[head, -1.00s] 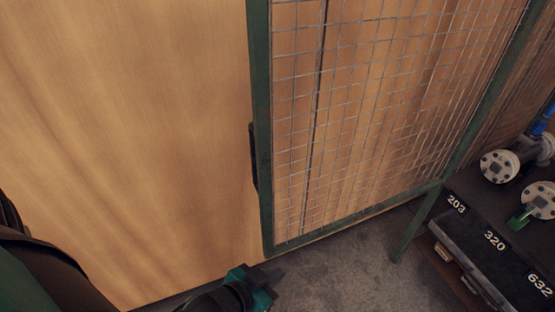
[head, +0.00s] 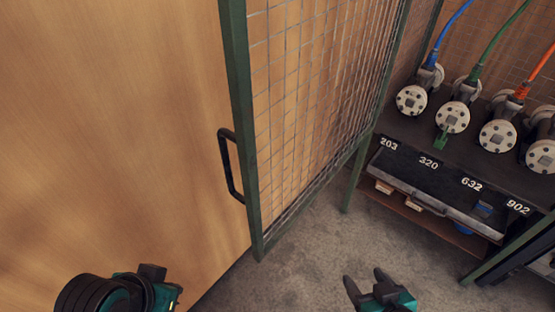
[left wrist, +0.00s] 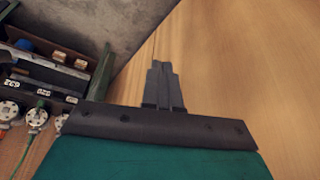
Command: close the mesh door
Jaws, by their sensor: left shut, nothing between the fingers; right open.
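The mesh door (head: 318,95) has a green frame and wire mesh and stands open, at an angle in front of the wooden wall. Its black handle (head: 230,166) is on the free edge at the left, with no gripper on it. My left gripper (head: 152,272) is low at the left, below and left of the handle. It is shut and empty; its fingers show in the left wrist view (left wrist: 160,75) against wood. My right gripper (head: 364,280) is open and empty over the floor, right of the door's lower corner and apart from it.
Right of the door is a dark bench (head: 390,130) with several white flanged pipes (head: 452,117) and coloured hoses. Numbered labels and a black tray (head: 425,182) are at its front. Bare concrete floor (head: 300,270) lies below the door.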

